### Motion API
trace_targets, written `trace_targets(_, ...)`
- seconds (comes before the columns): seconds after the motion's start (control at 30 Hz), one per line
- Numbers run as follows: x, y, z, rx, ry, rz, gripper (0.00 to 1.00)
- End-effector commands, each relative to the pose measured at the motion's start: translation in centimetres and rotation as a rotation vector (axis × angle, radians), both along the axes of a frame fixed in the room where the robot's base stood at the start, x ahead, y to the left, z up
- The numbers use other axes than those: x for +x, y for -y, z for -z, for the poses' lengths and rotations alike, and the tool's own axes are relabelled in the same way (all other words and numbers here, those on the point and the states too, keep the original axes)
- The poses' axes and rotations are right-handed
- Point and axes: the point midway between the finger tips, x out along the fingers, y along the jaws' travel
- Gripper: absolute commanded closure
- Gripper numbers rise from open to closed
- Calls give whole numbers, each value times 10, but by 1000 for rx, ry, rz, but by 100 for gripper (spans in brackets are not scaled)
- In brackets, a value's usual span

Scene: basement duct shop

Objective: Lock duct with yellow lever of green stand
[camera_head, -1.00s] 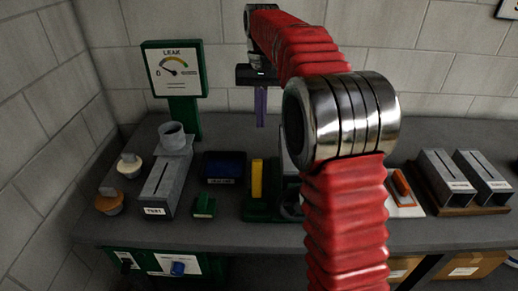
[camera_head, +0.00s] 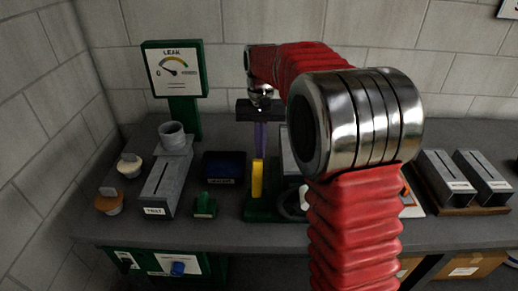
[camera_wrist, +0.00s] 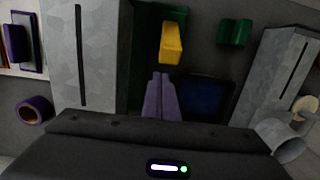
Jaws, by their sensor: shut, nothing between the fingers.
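The yellow lever (camera_head: 257,180) stands upright on the left side of the green stand (camera_head: 262,212) in the head view. It also shows in the wrist view (camera_wrist: 172,42), just beyond my fingertips. My gripper (camera_head: 260,150) is shut and empty, its purple fingers pointing down behind the lever; they also show in the wrist view (camera_wrist: 162,82). I see a small gap between fingers and lever there. A grey duct (camera_wrist: 82,50) with a dark slot lies beside the lever in the wrist view. In the head view my arm hides most of this duct and the stand's right part.
A blue bin (camera_head: 223,167), a small green block (camera_head: 204,206) and the grey TEST duct (camera_head: 160,188) are left of the stand. The leak gauge (camera_head: 175,70) rises behind. Two more ducts (camera_head: 446,180) lie on a wooden tray at right.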

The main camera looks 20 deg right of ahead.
Motion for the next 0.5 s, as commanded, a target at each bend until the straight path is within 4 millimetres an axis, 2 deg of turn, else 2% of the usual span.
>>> trace_targets(0.2, -9, -3, -4, 0, 0, 0, 100)
trace_targets(0.47, -9, -3, -5, 0, 0, 0, 100)
trace_targets(0.5, -9, -8, -5, 0, 0, -1, 100)
